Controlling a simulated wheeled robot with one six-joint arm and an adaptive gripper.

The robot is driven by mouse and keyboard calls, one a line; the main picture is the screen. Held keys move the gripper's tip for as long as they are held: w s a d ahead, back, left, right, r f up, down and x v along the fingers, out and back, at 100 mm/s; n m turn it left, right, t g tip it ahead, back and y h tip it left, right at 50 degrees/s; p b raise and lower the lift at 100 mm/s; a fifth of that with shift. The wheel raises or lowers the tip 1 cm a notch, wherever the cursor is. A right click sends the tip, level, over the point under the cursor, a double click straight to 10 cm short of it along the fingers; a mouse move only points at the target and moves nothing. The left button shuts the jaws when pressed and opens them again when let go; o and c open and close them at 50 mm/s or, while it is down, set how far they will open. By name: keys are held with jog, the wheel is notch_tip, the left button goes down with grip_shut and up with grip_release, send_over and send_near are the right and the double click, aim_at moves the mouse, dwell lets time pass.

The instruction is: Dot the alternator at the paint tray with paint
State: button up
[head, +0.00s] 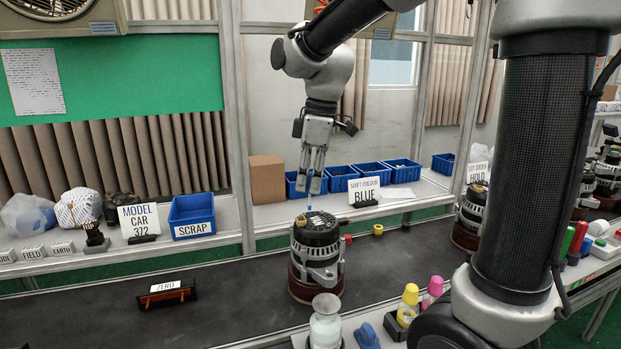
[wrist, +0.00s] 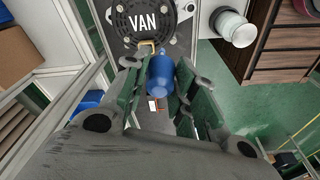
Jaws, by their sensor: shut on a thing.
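My gripper (head: 313,172) points straight down and is shut on a blue paint marker (wrist: 160,76), which sits between the green finger pads in the wrist view. In the head view the marker's narrow blue end (head: 308,205) hangs just over the top of an alternator (head: 317,245). I cannot tell whether it touches. The alternator stands upright on a dark red-brown base on the conveyor. In the wrist view its round top (wrist: 142,20) carries the word VAN. At the front edge stand a yellow-capped bottle (head: 408,304) and a pink-capped one (head: 433,290).
A sign (head: 364,191) reads SHIFT COLOUR BLUE, before blue bins. A white jar (head: 326,322) stands close in front of the alternator. Another alternator (head: 470,214) is behind my column.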

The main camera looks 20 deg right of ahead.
aim_at(310, 198)
jog(key=shift+f, duration=2)
jog(key=shift+f, duration=0.5)
jog(key=shift+r, duration=0.1)
dwell(0.6)
jog(key=shift+r, duration=2.45)
